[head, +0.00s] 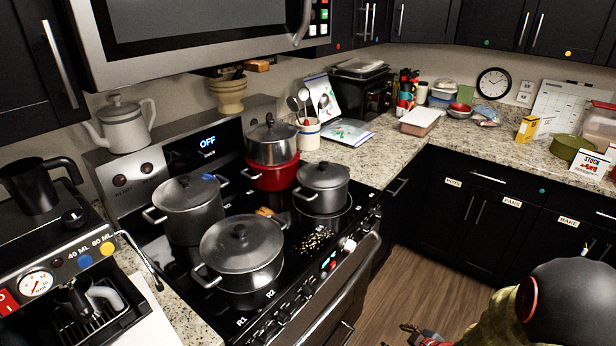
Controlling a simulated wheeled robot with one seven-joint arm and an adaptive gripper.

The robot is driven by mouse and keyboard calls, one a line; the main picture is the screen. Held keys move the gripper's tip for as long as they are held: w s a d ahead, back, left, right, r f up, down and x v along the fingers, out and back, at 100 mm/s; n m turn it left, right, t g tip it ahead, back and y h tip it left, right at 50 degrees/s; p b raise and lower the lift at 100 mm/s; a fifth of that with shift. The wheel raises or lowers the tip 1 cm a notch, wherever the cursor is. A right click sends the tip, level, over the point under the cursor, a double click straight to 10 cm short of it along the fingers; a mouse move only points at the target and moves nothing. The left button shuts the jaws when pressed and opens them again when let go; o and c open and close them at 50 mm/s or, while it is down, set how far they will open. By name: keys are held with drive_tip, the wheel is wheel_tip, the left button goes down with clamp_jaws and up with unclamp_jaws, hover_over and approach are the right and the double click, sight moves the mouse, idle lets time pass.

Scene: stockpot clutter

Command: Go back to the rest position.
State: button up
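My gripper (424,338) shows only in part at the bottom edge of the head view, low in front of the stove and over the wood floor. Most of it is cut off by the frame, so its fingers cannot be made out as open or shut. It is apart from the stove and the pots. No held object can be seen.
Several grey lidded pots, including a front pot (242,258) and a right pot (322,188), crowd the black stovetop. A steel pot (272,144) sits on a red pot (273,177). An oven handle (340,285) juts out. Wood floor (425,250) is clear.

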drive_tip(key=s+d+r+m+g+h, duration=0.5)
drive_tip(key=s+d+r+m, duration=0.3)
drive_tip(key=s+r, duration=0.3)
drive_tip(key=s+a+r+t, duration=0.1)
drive_tip(key=s+a+r, duration=0.2)
drive_tip(key=a+r, duration=0.2)
drive_tip(key=s+a+r+m+y+p, duration=0.1)
drive_tip(key=s+a+r, duration=0.2)
drive_tip(key=r, duration=0.8)
drive_tip(key=s+a+r+t+y+p, duration=0.1)
drive_tip(key=s+a+r, duration=0.2)
drive_tip(key=a+r, duration=0.4)
wheel_tip(320, 180, up, 2)
drive_tip(key=shift+s+a+r+m+t, duration=0.1)
drive_tip(key=shift+s+a+m+t, duration=0.2)
drive_tip(key=shift+a+m, duration=0.1)
drive_tip(key=shift+c, duration=1.3)
